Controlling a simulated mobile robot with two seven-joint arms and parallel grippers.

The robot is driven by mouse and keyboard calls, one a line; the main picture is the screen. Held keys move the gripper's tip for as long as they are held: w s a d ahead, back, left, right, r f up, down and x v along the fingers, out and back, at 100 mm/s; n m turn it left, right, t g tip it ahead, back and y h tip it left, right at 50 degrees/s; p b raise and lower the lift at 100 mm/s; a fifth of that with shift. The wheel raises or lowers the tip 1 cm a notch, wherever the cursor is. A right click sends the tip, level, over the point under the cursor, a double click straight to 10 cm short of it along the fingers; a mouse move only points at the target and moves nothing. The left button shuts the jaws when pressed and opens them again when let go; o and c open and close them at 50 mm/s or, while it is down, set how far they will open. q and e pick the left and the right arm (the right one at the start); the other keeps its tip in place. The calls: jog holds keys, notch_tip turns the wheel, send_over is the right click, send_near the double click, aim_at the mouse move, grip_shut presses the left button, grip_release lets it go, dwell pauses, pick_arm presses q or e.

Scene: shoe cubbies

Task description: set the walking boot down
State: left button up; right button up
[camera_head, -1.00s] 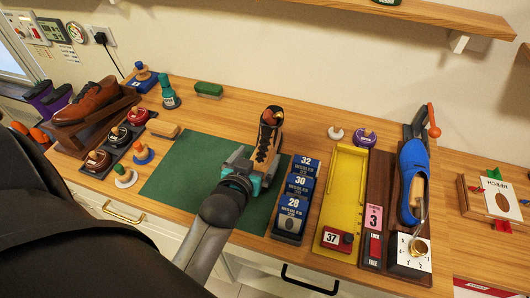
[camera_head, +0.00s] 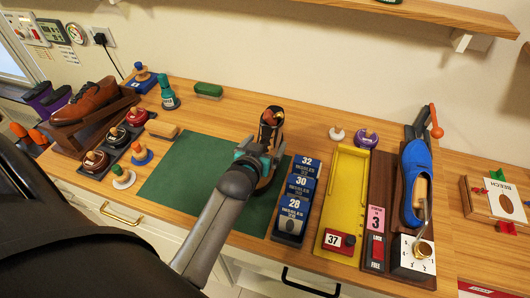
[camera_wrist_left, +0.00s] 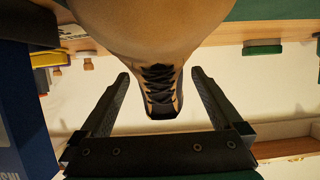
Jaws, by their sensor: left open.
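The walking boot (camera_head: 268,127), tan and black with dark laces, stands on the right part of the green mat (camera_head: 187,172). My left gripper (camera_head: 260,155) is at the boot's near side, and its arm hides much of the boot in the head view. In the left wrist view the boot (camera_wrist_left: 155,30) shows its laced tongue between the two spread fingers of the left gripper (camera_wrist_left: 160,95), with a gap on each side. The boot's sole is hidden there. My right gripper is not in view.
Brush and polish tins (camera_head: 114,137) stand at left. The mat's left part is bare.

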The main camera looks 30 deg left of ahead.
pick_arm(q)
jog(key=c, duration=1.6)
jog(key=shift+r, duration=0.1)
